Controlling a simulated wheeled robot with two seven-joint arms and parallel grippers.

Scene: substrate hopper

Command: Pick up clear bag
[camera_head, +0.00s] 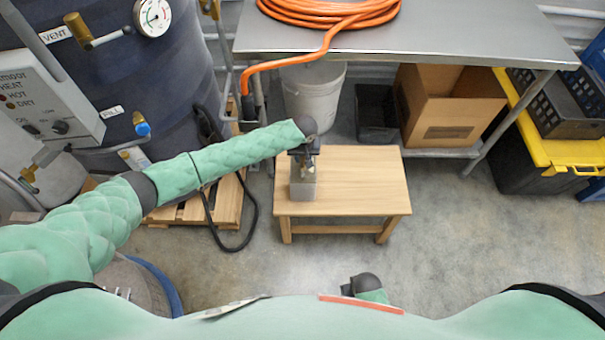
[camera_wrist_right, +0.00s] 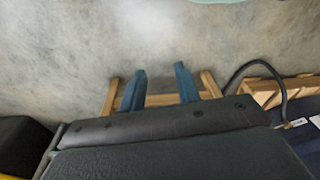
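A small greyish, see-through-looking block or bag (camera_head: 302,188) is at the left end of the low wooden table (camera_head: 365,180). It seems to be the clear bag, but its top is covered by my left gripper. My left gripper (camera_head: 307,172) points down right over it; its fingers are too small and dark to tell whether they close on it. My right gripper (camera_head: 347,290) is low at the front, apart from the table. In the right wrist view its two blue fingers (camera_wrist_right: 160,75) are spread with nothing between them.
A steel bench (camera_head: 450,35) with a coiled orange hose (camera_head: 330,12) stands behind. Under it are a white bucket (camera_head: 313,95) and a cardboard box (camera_head: 440,115). A dark tank (camera_head: 100,70) stands at left on a pallet (camera_head: 225,205). Floor right of the table is clear.

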